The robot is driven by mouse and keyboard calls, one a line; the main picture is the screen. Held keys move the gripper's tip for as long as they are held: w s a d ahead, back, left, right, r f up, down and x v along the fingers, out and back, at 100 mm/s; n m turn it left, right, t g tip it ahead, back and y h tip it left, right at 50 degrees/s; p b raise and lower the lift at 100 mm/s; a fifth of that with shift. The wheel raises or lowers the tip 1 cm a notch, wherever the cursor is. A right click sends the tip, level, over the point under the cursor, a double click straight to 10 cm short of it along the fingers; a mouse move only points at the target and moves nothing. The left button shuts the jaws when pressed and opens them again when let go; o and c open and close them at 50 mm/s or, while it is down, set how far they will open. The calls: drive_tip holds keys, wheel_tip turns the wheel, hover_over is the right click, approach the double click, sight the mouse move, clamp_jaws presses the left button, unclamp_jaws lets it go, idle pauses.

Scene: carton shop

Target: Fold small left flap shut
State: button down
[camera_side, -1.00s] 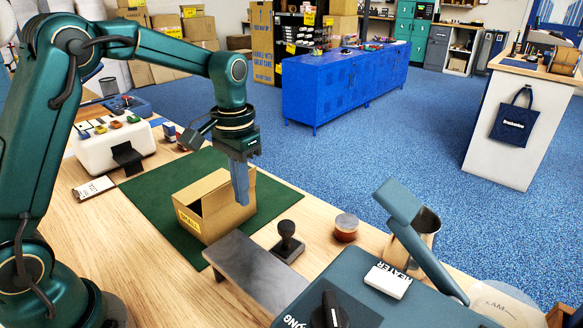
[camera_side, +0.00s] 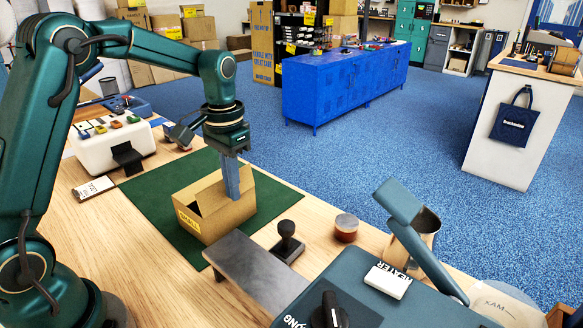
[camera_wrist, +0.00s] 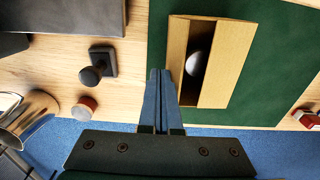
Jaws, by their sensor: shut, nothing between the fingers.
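A small tan carton (camera_side: 228,215) stands upright on a green mat (camera_side: 155,188), with a yellow label (camera_side: 188,221) on its near-left face. Its top is partly open. In the wrist view the carton (camera_wrist: 235,60) shows a tan strip on each side of a dark opening, with a round white thing (camera_wrist: 199,63) inside. My gripper (camera_side: 233,196) points down at the carton's top, fingers closed and empty. In the wrist view its fingertips (camera_wrist: 160,72) are just left of the carton's left edge; I cannot tell whether they touch it. Which strip is the small left flap is unclear.
A grey metal plate (camera_side: 250,270) and a black-knobbed stamp (camera_side: 287,247) are close to the carton's near right. A white machine (camera_side: 110,148) is at the left.

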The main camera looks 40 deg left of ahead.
sight(221, 181)
drive_tip(key=shift+s+a, duration=0.1)
drive_tip(key=shift+a, duration=1.1)
drive_tip(key=shift+a+f, duration=0.3)
drive_tip(key=shift+a, duration=0.15)
wheel_tip(221, 181, up, 7)
idle(0.5)
